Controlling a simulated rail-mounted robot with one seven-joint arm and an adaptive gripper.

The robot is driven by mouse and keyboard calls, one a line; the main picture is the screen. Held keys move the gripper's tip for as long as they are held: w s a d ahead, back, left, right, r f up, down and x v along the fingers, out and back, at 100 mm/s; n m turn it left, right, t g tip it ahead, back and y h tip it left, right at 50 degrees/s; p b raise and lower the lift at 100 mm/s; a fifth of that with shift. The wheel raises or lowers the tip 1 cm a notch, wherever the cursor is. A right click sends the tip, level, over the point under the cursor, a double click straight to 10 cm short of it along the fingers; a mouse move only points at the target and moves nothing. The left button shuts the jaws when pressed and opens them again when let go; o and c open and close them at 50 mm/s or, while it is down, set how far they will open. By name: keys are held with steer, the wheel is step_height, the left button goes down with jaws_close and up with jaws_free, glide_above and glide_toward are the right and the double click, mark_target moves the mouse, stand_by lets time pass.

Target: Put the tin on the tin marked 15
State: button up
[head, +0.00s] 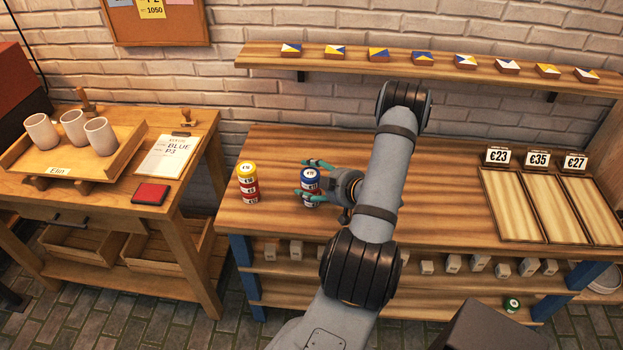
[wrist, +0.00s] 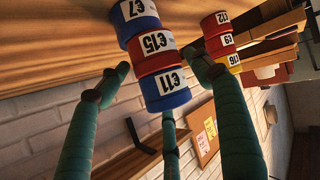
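A stack of three tins stands on the workbench: a blue tin marked 11 (wrist: 165,89) on top, a red tin marked 15 (wrist: 153,50) under it, and a blue tin marked 7 (wrist: 134,14) at the bottom. The wrist view shows them upside down. In the head view the top blue tin (head: 310,175) sits between the teal fingers of my gripper (head: 312,180). The fingers are spread, with a visible gap to the tins in the wrist view (wrist: 160,72). My gripper looks open and holds nothing.
Left of it stands a second stack: yellow tin (head: 246,169) over two red tins. A green tin (head: 511,304) is low at right. Price-marked wooden trays (head: 548,205) lie on the bench's right. A shelf (head: 430,68) with small blocks runs along the wall. The bench middle is clear.

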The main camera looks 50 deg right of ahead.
steer(key=shift+o, duration=0.4)
steer(key=shift+r, duration=0.15)
steer(key=shift+r+p, duration=0.25)
steer(key=shift+p, duration=0.1)
steer(key=b+v, duration=0.1)
steer(key=v, duration=1.1)
steer(key=shift+r, duration=0.25)
